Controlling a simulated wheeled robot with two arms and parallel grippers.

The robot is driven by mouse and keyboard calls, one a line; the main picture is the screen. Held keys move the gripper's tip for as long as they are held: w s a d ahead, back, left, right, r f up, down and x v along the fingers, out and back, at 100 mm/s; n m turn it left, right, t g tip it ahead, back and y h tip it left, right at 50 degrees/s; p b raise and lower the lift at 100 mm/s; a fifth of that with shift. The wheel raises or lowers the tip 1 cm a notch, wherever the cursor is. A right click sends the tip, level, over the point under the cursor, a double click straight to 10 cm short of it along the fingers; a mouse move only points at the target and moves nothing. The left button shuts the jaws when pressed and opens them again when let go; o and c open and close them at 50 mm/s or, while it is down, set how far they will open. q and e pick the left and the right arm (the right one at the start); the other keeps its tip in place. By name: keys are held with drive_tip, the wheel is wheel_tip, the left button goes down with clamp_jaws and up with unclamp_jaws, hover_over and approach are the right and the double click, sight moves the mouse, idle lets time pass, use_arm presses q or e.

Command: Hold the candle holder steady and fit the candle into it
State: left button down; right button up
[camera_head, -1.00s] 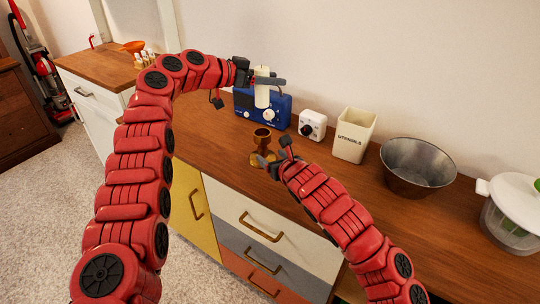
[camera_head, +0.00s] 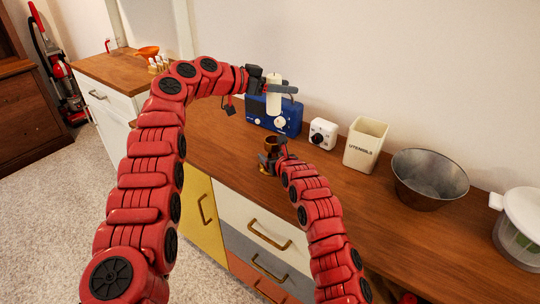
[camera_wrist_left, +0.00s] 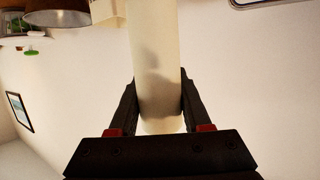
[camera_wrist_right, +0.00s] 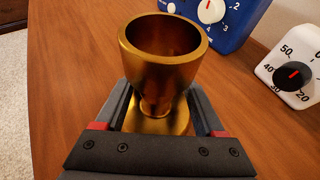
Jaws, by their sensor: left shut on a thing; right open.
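The candle (camera_head: 273,95) is cream white and upright, held in the air by my left gripper (camera_head: 272,88) in front of the blue radio. In the left wrist view the candle (camera_wrist_left: 155,60) sits between both fingers. The candle holder (camera_wrist_right: 162,65) is a brass cup on a stem and foot, upright on the wooden counter. In the head view the holder (camera_head: 271,143) is partly hidden by my right gripper (camera_head: 270,158). In the right wrist view my right gripper's open fingers (camera_wrist_right: 160,108) are on either side of the holder's stem, below the cup.
Behind the holder stand a blue radio (camera_head: 288,118) and a white kitchen timer (camera_head: 323,133). A utensils pot (camera_head: 365,146), a metal bowl (camera_head: 428,180) and a white-lidded container (camera_head: 520,228) stand to the right. The counter (camera_head: 225,142) left of the holder is clear.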

drive_tip(key=shift+w+a+f, duration=0.3)
drive_tip(key=shift+w+a, duration=0.15)
drive_tip(key=shift+w, duration=0.1)
clamp_jaws()
idle(0.6)
use_arm(q)
wheel_tip(320, 180, down, 6)
idle(0.3)
